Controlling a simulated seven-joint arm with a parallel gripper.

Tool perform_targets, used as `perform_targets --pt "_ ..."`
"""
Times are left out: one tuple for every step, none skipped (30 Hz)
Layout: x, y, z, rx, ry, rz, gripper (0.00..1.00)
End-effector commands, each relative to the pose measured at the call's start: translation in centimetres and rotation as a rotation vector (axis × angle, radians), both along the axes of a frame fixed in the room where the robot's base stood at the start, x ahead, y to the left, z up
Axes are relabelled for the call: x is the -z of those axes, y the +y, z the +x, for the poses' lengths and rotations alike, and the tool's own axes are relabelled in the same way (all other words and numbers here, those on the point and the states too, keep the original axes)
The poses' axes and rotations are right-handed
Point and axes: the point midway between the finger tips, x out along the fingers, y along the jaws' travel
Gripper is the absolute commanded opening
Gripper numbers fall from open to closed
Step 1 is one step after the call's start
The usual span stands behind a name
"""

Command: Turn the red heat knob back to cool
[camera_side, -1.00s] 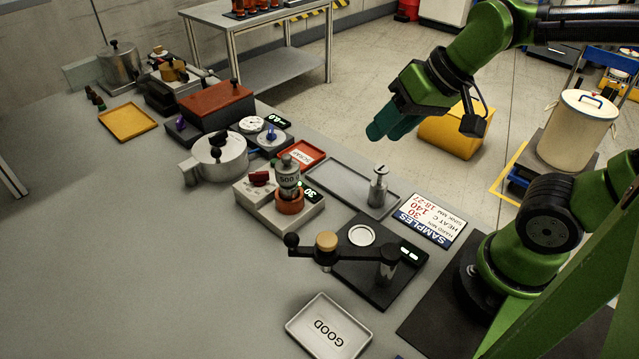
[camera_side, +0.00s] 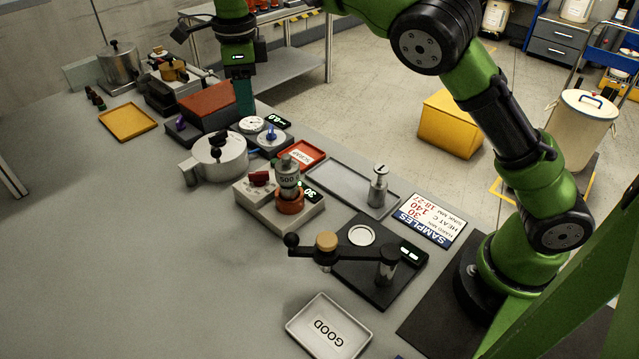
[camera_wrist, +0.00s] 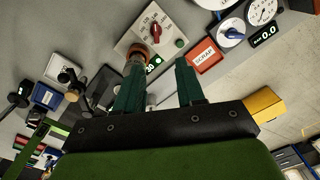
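The red heat knob (camera_side: 259,178) is on top of a pale control box (camera_side: 283,217) in the middle of the bench. In the wrist view the red knob (camera_wrist: 156,30) shows on its marked dial plate, beyond the fingertips. A metal 500 weight (camera_side: 288,175) stands over an orange ring on the same box. My gripper (camera_side: 245,105) points down, up and behind the knob, near the gauge box. In the wrist view its two green fingers (camera_wrist: 160,65) are apart with nothing held between them.
A box with a blue knob and white gauge (camera_side: 251,124) stands under my gripper. A silver lidded pot (camera_side: 221,158), a red SCRAP tray (camera_side: 302,154) and a dark red-brown block (camera_side: 215,106) are close to the control box. The bench's front left is clear.

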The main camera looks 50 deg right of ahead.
Motion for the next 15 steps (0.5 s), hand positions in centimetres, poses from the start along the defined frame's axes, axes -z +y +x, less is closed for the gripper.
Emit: perform_targets --pt "0.1 0.1 -0.3 0.047 0.014 0.006 0.38" --pt "0.2 0.1 -0.4 0.070 0.020 0.008 0.38" --pt "0.2 0.2 -0.5 0.090 0.024 0.010 0.38" --pt "0.3 0.2 -0.5 0.099 0.024 0.011 0.38" --pt "0.5 0.2 -0.5 0.102 0.024 0.011 0.38" --pt "0.8 0.2 -0.5 0.105 0.025 0.010 0.38" --pt "1.1 0.2 -0.5 0.105 0.025 0.010 0.38" --pt "1.5 0.2 -0.5 0.105 0.026 0.011 0.38" --pt "2.1 0.2 -0.5 0.104 0.026 0.011 0.38" --pt "2.6 0.1 -0.5 0.103 0.027 0.011 0.38" --pt "3.2 0.2 -0.5 0.103 0.026 0.011 0.38" --pt "4.0 0.2 -0.5 0.103 0.026 0.010 0.38" --pt "4.7 0.2 -0.5 0.102 0.027 0.011 0.38" --pt "5.3 0.2 -0.5 0.101 0.027 0.011 0.38" --pt "6.2 0.2 -0.6 0.103 0.027 0.011 0.38"
